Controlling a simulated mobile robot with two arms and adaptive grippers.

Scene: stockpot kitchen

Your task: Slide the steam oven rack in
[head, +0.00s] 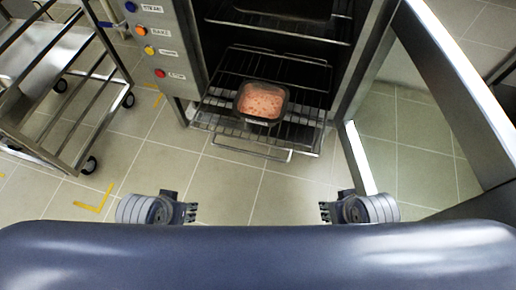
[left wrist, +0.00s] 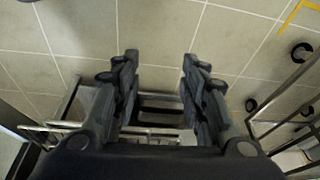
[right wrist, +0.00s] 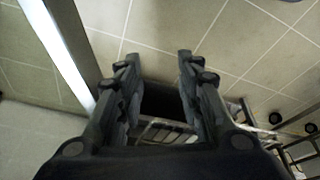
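The steam oven rack (head: 225,121) is a wire shelf standing partly out of the open oven (head: 195,45), with a front bar (head: 250,151) at its near edge. A dark rectangular pan (head: 262,102) with pinkish contents sits on it. My left gripper (head: 188,212) and right gripper (head: 328,212) are nearer me than the rack, one toward each side, both apart from it. In the left wrist view, my left gripper (left wrist: 159,58) has its fingers spread and empty. In the right wrist view, my right gripper (right wrist: 158,58) is also spread and empty.
The oven door (head: 455,85) stands open on the right. A metal trolley (head: 58,80) on wheels stands at the left. Coloured knobs (head: 148,50) line the oven's left panel. Tiled floor (head: 235,185) lies clear between my grippers and the rack.

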